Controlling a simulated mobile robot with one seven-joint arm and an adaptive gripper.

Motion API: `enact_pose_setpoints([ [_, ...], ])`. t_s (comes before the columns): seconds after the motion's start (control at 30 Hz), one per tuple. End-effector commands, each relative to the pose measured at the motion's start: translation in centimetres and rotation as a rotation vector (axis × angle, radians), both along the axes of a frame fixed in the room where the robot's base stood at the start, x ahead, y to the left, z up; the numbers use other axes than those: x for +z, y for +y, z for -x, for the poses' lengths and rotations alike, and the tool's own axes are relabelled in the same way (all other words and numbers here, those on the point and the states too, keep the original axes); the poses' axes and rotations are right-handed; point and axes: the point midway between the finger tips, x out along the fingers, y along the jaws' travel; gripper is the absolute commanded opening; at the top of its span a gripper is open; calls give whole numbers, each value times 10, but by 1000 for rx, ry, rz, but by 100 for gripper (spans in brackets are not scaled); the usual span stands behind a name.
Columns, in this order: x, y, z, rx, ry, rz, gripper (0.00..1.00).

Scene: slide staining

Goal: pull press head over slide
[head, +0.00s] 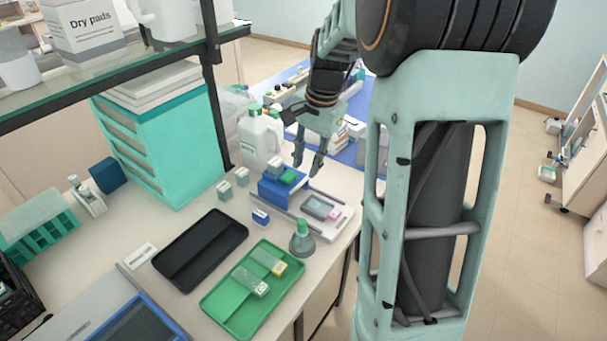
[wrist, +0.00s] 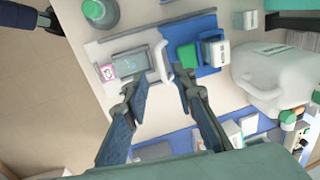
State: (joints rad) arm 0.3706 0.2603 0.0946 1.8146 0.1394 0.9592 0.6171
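The press head appears to be the blue block (head: 284,192) on a pale base with rails, beside the back of the bench. In the wrist view the blue block (wrist: 208,68) carries a green piece and a small white-topped box. A white curved bracket (wrist: 163,62) stands at its left side. My gripper (head: 308,163) is open and empty above the press. In the wrist view its fingertips (wrist: 156,82) straddle the bracket; contact cannot be told.
A white jug (head: 259,138) stands close behind the press. A green-capped flask (head: 302,238) is in front of it. A green tray (head: 240,300) with boxes and a black tray (head: 200,248) lie nearby. A glass shelf (head: 120,62) overhangs the left side.

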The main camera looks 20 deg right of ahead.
Motion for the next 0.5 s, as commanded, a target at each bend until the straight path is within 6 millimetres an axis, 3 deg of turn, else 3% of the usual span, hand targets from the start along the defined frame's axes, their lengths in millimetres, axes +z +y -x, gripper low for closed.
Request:
enact_pose_setpoints([
  [0.2, -34, 3, -5, -1, 1, 0, 24],
  [0.5, -47, 4, -8, -1, -2, 1, 24],
])
